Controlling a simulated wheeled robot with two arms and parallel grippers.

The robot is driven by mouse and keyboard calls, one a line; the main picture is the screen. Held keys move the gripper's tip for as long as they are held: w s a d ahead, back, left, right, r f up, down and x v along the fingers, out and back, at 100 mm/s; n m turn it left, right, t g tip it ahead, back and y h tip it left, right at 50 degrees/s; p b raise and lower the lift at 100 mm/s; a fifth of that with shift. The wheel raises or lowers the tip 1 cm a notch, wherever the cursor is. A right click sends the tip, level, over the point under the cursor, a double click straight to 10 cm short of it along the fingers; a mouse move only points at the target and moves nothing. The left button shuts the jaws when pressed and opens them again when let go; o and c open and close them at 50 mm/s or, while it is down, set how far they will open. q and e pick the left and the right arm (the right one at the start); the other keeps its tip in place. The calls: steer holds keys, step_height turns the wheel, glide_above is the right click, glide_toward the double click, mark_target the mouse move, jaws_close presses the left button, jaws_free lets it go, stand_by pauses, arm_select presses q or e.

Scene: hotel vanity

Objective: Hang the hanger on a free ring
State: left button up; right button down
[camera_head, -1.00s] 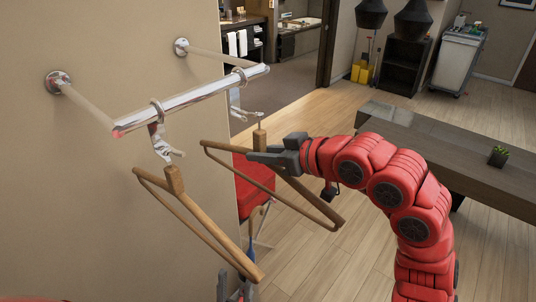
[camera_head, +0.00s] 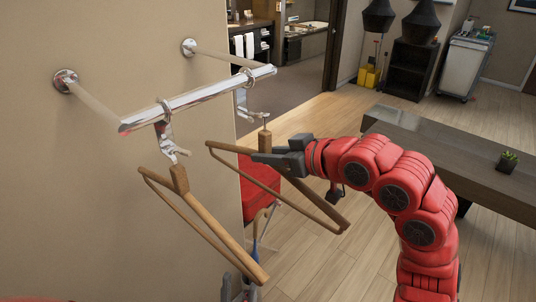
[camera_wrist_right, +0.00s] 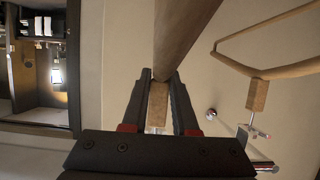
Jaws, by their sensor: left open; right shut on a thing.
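A chrome rail (camera_head: 200,97) on the wall carries two rings with metal holders. A wooden hanger (camera_head: 205,222) hangs below the near ring (camera_head: 165,110). The far ring (camera_head: 249,77) has its holder (camera_head: 243,102) below it. The right wrist view shows the held block (camera_wrist_right: 157,105) between the fingers. My left gripper (camera_head: 238,288) is low at the bottom edge, partly cut off.
The wall (camera_head: 60,190) is behind the rail. A red chair (camera_head: 258,185) stands behind the hangers. The other hanger (camera_wrist_right: 257,95) is close by in the right wrist view.

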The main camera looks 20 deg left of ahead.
mark_target(251, 149)
steer(key=shift+w+a, duration=0.25)
steer(key=shift+a, duration=0.35)
steer(key=shift+w+a, duration=0.2)
steer(key=shift+a, duration=0.35)
stand_by(0.4)
steer(key=shift+a+b, duration=0.1)
steer(key=shift+b, duration=0.3)
stand_by(0.4)
steer(key=shift+w+a, duration=0.25)
steer(key=shift+a, duration=0.3)
steer(key=shift+w+a, duration=0.2)
steer(key=shift+a, duration=0.3)
stand_by(0.4)
stand_by(0.6)
steer(key=shift+f+b, duration=0.1)
steer(key=shift+b, duration=0.4)
steer(key=shift+f+b, duration=0.45)
steer(key=shift+b, duration=0.05)
stand_by(0.5)
steer(key=c, duration=0.6)
jaws_free()
